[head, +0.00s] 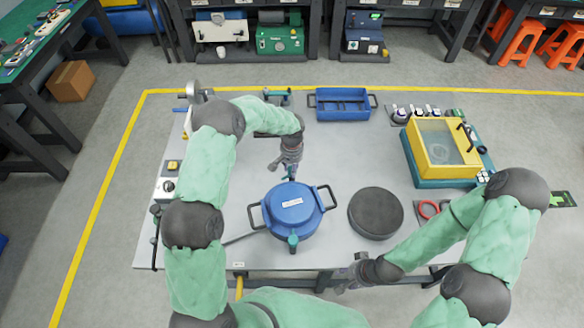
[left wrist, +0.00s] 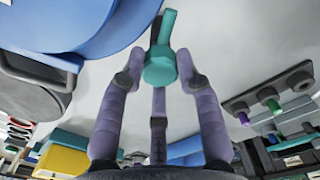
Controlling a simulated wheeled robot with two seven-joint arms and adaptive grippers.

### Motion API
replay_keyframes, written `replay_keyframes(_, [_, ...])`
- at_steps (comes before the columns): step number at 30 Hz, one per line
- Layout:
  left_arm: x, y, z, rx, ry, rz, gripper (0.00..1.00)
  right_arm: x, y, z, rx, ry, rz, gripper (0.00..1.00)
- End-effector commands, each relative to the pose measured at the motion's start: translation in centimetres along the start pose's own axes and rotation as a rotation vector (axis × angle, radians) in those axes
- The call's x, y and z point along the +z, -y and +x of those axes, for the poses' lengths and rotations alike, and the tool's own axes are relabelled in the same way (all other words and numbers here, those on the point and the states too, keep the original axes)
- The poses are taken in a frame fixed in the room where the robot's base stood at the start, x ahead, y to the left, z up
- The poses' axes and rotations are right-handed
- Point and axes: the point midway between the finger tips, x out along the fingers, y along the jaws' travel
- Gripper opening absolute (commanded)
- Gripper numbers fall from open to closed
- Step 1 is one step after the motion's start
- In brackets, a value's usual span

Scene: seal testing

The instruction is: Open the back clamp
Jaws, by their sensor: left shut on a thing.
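The round blue vessel (head: 292,203) with a white label and two dark side handles stands on the grey table. Its front clamp (head: 293,241) is teal and sits at the near rim. My left gripper (head: 290,172) is at the far rim and hides most of the back clamp in the head view.
A dark round disc (head: 376,213) lies right of the vessel. A yellow and teal box (head: 442,148) stands at the right, a blue tray (head: 342,104) at the back. A red ring (head: 428,209) lies near my right arm.

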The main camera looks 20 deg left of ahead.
Motion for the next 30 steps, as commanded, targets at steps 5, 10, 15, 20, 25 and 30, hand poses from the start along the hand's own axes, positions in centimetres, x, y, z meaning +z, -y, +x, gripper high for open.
replay_keyframes(5, [0.09, -0.02, 0.12, 0.0, 0.002, 0.194, 0.05, 0.0, 0.02, -0.06, 0.0, 0.0, 0.0, 0.4])
replay_keyframes(10, [0.13, -0.03, 0.15, 0.001, 0.003, 0.347, 0.05, 0.0, 0.05, -0.13, 0.0, 0.0, 0.0, 0.4])
replay_keyframes(15, [0.14, -0.03, 0.18, 0.001, 0.004, 0.391, 0.05, 0.0, 0.05, -0.14, 0.0, 0.0, 0.0, 0.4])
replay_keyframes(20, [0.15, -0.03, 0.2, 0.001, 0.004, 0.389, 0.05, 0.0, 0.05, -0.13, 0.0, 0.0, 0.0, 0.4])
replay_keyframes(25, [0.11, -0.02, 0.14, 0.001, 0.003, 0.388, 0.57, 0.0, 0.05, -0.13, 0.0, 0.0, 0.0, 0.4])
replay_keyframes(30, [0.07, -0.01, 0.08, 0.0, 0.002, 0.387, 0.57, 0.01, 0.05, -0.14, 0.0, 0.0, 0.0, 0.4])
